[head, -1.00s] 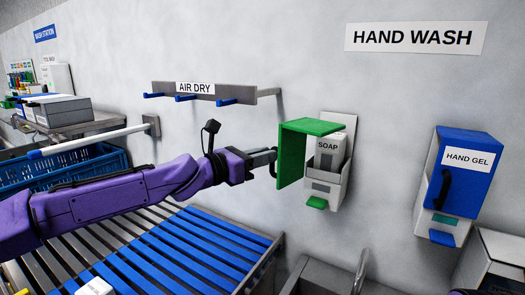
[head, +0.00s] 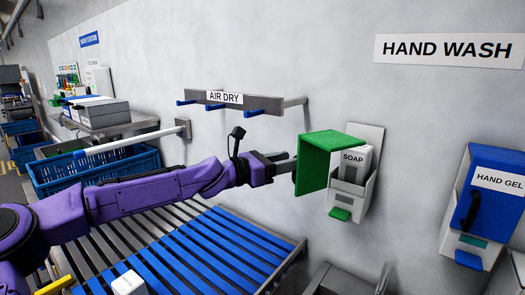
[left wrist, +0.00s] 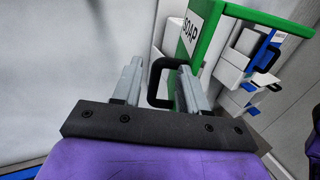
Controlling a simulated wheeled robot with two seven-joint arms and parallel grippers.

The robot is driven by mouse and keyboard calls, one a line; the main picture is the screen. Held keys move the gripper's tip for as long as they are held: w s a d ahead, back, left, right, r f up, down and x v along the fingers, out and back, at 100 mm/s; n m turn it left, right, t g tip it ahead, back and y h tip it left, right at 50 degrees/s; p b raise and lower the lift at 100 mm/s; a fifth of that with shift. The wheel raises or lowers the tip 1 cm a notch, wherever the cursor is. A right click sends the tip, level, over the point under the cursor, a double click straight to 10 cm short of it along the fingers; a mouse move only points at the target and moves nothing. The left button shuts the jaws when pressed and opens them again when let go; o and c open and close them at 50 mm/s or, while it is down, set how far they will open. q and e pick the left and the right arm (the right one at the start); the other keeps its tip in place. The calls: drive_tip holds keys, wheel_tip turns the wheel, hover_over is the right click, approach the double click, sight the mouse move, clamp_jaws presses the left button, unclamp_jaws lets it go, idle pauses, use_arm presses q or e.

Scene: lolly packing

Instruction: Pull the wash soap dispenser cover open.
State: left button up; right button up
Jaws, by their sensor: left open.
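The soap dispenser (head: 347,195) is on the wall in the head view. Its green cover (head: 318,163) is swung out to the left, baring a white box marked SOAP (head: 354,163). My left gripper (head: 290,165) is at the cover's left side, with its grey fingers toward it. In the left wrist view my left gripper (left wrist: 158,85) is open, and the cover's black handle (left wrist: 158,66) shows between its two fingers. The green cover (left wrist: 209,30) is just beyond the right finger. The handle's contact with the fingers cannot be told. My right gripper is out of view.
A blue hand gel dispenser (head: 490,195) hangs to the right. The AIR DRY rack (head: 245,104) with blue pegs is up left. A slatted blue conveyor (head: 195,250) lies below the arm, and a blue crate (head: 100,172) is at left.

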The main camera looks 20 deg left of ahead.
use_arm(q)
drive_tip(key=w+a+p, duration=0.3)
drive_tip(key=a, duration=0.3)
drive_tip(key=shift+w+a+f+p, duration=0.2)
drive_tip(key=shift+a+f+p, duration=0.05)
drive_tip(key=shift+a+p, duration=0.1)
drive_tip(key=b+v, duration=0.2)
drive_tip(key=v, duration=0.8)
drive_tip(key=shift+s, duration=0.2)
